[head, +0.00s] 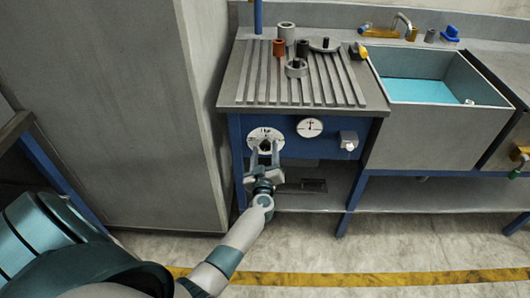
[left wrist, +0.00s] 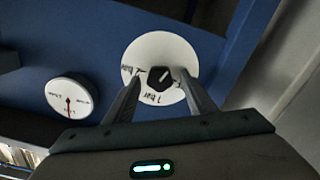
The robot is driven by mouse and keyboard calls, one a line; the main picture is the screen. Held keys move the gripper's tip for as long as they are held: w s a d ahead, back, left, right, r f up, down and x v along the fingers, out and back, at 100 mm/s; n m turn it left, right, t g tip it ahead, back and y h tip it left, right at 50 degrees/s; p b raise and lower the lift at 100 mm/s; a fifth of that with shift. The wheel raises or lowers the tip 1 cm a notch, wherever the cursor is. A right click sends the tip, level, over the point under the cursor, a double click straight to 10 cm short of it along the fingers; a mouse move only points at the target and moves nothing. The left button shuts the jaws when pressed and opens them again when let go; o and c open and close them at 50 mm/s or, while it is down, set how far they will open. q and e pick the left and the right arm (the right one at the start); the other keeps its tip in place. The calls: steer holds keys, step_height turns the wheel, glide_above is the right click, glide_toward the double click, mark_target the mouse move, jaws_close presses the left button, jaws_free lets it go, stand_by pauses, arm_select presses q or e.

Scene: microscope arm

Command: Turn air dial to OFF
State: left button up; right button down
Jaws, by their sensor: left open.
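The air dial is a round white plate (head: 265,134) with printed markings on the blue front panel under the ribbed counter. It also shows in the left wrist view (left wrist: 150,52), with a black knob (left wrist: 158,78) at its middle. The knob's pointer slants; I cannot tell for sure which marking it points at. My left gripper (head: 264,149) is open in front of the dial. In the left wrist view its fingertips (left wrist: 163,80) lie on either side of the knob, with gaps visible. Contact cannot be told. My right gripper is not in view.
A white gauge (head: 310,127) with a red needle sits right of the dial, then a pale fitting (head: 348,140). Several cylindrical parts stand on the ribbed counter (head: 340,95). A sink (head: 425,90) is to the right. A tall grey cabinet (head: 110,110) stands close on the left.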

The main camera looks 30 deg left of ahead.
arm_select(q)
steer(key=c, duration=1)
steer(key=shift+c, duration=0.2)
